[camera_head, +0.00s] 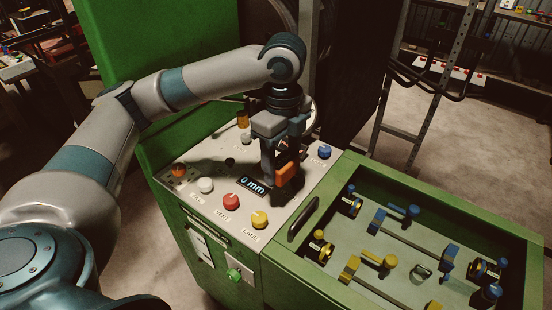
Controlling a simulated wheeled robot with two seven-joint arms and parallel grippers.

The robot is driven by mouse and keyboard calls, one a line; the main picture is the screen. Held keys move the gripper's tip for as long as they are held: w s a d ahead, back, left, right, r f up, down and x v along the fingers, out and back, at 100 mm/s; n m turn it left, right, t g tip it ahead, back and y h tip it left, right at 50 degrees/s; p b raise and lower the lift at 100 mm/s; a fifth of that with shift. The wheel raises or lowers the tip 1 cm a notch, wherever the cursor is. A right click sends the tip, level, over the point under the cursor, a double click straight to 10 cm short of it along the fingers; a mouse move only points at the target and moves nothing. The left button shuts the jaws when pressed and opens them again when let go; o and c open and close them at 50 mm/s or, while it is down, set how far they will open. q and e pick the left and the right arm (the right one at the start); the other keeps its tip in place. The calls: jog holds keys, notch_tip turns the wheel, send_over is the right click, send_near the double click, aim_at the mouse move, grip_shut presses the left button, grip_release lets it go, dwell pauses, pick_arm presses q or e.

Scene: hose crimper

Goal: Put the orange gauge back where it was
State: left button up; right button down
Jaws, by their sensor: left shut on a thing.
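My left gripper (283,165) reaches in from the left and points down over the control panel (295,205) of the green machine. It is shut on the orange gauge (288,172), a small orange block that shows between and beside the dark fingers. The fingers hide part of the gauge. The gauge is just above or at the panel surface, behind and right of the display (254,186) that reads "0 mm"; I cannot tell whether it touches. My right gripper is not in view.
White (205,185), red (231,201), yellow (260,218) and blue (324,151) knobs stand on the panel close to the gripper. A green-rimmed tray (440,195) with blue and yellow parts lies at the right. A ladder (425,90) stands behind.

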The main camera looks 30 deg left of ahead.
pick_arm(q)
jog(key=n, duration=0.1)
jog(key=d+n, duration=0.1)
jog(key=n, duration=0.3)
jog(key=shift+w+d+f, duration=0.1)
jog(key=shift+d, duration=0.25)
jog(key=d+n, duration=0.1)
jog(key=n, duration=0.4)
jog(key=d+n, duration=0.2)
jog(key=n, duration=0.3)
jog(key=d+f+n, duration=0.1)
jog(key=n, duration=0.3)
jog(key=shift+d+n, duration=0.2)
jog(key=shift+n, duration=0.2)
